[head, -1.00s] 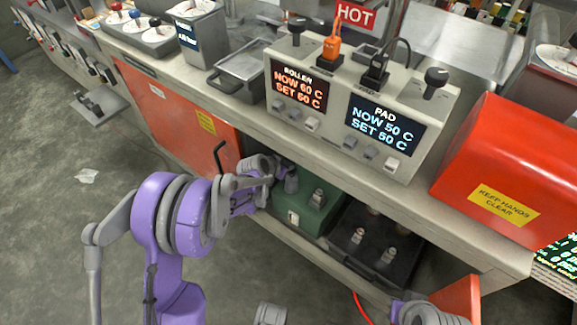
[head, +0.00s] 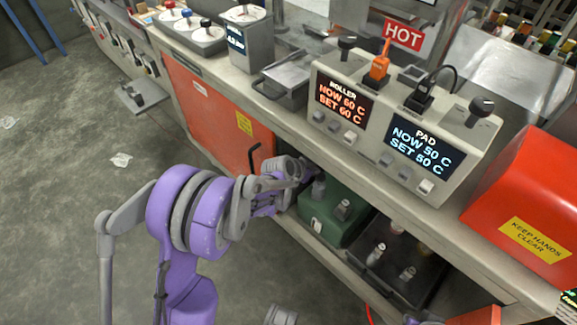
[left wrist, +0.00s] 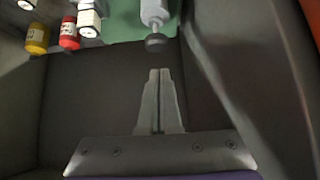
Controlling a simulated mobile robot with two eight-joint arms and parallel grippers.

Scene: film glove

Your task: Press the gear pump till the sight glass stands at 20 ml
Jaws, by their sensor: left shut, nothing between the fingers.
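A green unit (head: 330,218), which I take to be the gear pump, sits in the open bay under the counter, with small fittings on its top. In the left wrist view a green surface (left wrist: 123,18) shows at the top. A grey stem with a dark round end (left wrist: 156,42) stands out in front of it. My left gripper (left wrist: 160,72) is shut and empty, its tips just below that dark end, with a small gap. In the head view my left gripper (head: 312,172) reaches into the bay at the unit's far left. I cannot make out a sight glass reading.
A black tray (head: 365,272) with bottles stands right of the green unit. Yellow (left wrist: 38,38) and red (left wrist: 69,35) capped bottles show in the left wrist view. The counter edge (head: 400,205) runs above the bay. An orange door (head: 215,120) stands left.

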